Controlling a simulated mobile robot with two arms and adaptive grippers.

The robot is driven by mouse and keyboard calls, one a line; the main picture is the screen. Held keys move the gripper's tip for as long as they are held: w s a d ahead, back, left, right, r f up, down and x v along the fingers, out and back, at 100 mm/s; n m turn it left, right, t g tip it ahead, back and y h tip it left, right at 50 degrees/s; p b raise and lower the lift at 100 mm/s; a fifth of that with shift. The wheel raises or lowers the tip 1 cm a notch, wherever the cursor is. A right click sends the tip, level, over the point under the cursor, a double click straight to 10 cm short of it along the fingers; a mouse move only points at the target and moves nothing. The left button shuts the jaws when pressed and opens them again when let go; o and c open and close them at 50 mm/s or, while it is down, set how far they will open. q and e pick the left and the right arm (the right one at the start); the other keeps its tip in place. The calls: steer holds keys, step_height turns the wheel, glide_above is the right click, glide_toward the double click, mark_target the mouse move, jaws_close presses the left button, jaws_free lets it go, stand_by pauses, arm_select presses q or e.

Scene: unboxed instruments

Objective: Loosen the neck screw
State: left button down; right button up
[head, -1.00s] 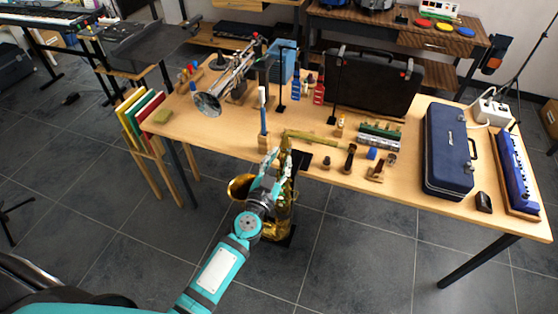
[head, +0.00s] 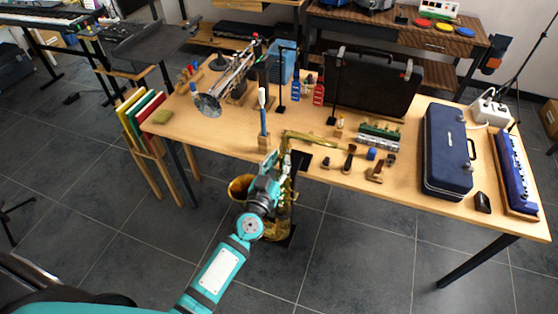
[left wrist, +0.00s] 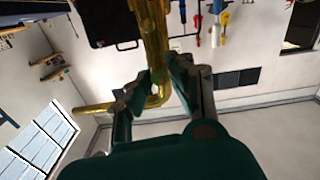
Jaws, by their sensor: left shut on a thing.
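A gold saxophone (head: 240,187) stands upright at the table's front edge, with its curved neck (head: 318,139) reaching right over the tabletop. My left gripper (head: 280,160) is at the top of the saxophone, where the neck joins the body. In the left wrist view its two dark fingers (left wrist: 158,86) close in at this joint, and the gold neck (left wrist: 95,108) extends left. The gripper is shut on the small neck screw, which the fingers mostly hide. My right gripper is not in view.
An upright blue-handled tool (head: 262,115) stands close behind my gripper. A rack of coloured folders (head: 140,110) is at left.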

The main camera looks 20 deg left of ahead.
arm_select(q)
steer(key=n, duration=0.4)
steer(key=shift+n, duration=0.4)
steer(key=n, duration=0.5)
steer(key=shift+f, duration=0.1)
steer(key=n+b, duration=0.1)
steer(key=n, duration=0.4)
steer(key=shift+n, duration=0.4)
steer(key=n, duration=0.4)
steer(key=shift+n+b, duration=0.35)
steer(key=shift+n, duration=0.05)
steer(key=shift+f, duration=0.1)
steer(key=c, duration=1.2)
jaws_free()
steer(key=s, duration=1.2)
steer(key=shift+a, duration=0.25)
